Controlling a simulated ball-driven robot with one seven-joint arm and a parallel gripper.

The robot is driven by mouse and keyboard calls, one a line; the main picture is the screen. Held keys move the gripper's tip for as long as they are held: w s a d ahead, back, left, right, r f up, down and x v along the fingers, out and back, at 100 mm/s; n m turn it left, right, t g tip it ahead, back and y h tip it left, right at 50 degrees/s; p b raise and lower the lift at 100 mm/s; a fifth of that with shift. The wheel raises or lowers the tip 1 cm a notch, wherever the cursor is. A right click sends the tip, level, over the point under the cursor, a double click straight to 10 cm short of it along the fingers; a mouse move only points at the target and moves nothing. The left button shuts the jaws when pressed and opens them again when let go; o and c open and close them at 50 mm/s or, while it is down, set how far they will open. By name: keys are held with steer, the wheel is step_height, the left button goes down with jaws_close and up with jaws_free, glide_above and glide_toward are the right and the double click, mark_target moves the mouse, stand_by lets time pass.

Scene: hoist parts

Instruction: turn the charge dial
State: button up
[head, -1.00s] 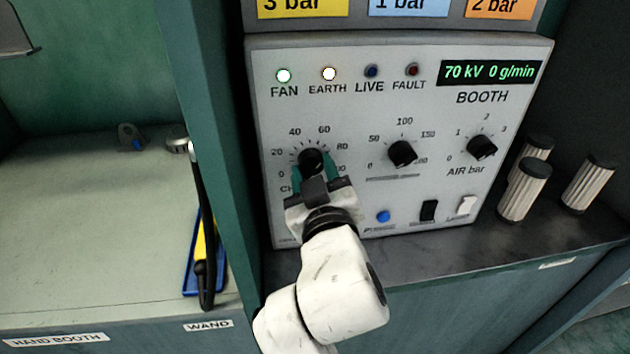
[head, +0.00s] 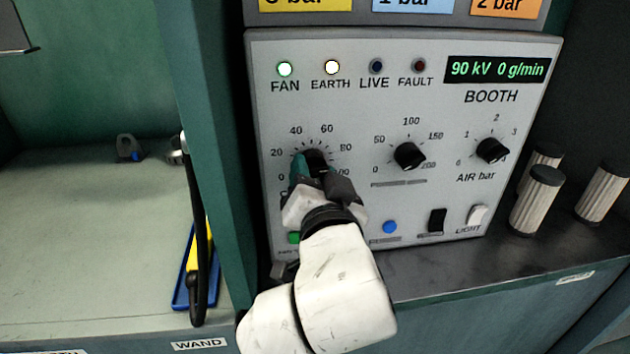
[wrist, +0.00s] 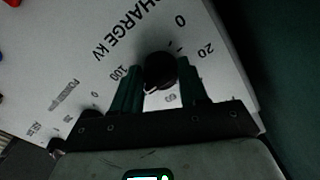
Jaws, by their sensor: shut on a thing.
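The charge dial is a black knob (head: 315,160) at the left of the grey booth panel (head: 340,100), with a scale from 0 to 100 around it. In the wrist view the charge dial (wrist: 160,70) sits between the two green fingers, below the words CHARGE KV. My gripper (head: 313,170) is shut on the dial, and its wrist is rolled over; it also shows in the wrist view (wrist: 160,88). The display (head: 497,68) reads 90 kV 0 g/min. The dial's pointer is mostly hidden by the fingers.
A middle dial (head: 410,156) and an air dial (head: 491,149) stand to the right. Below are a blue button (head: 390,227), a black switch (head: 437,221) and a white light switch (head: 478,214). Ribbed filters (head: 537,200) stand at right. A green wall edge is close at left.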

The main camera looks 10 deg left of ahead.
steer(key=shift+f+m, duration=0.2)
steer(key=shift+m, duration=0.4)
steer(key=o, duration=1)
steer(key=shift+a+r, duration=0.1)
steer(key=shift+r, duration=0.05)
steer(key=v, duration=1)
steer(key=shift+s, duration=0.35)
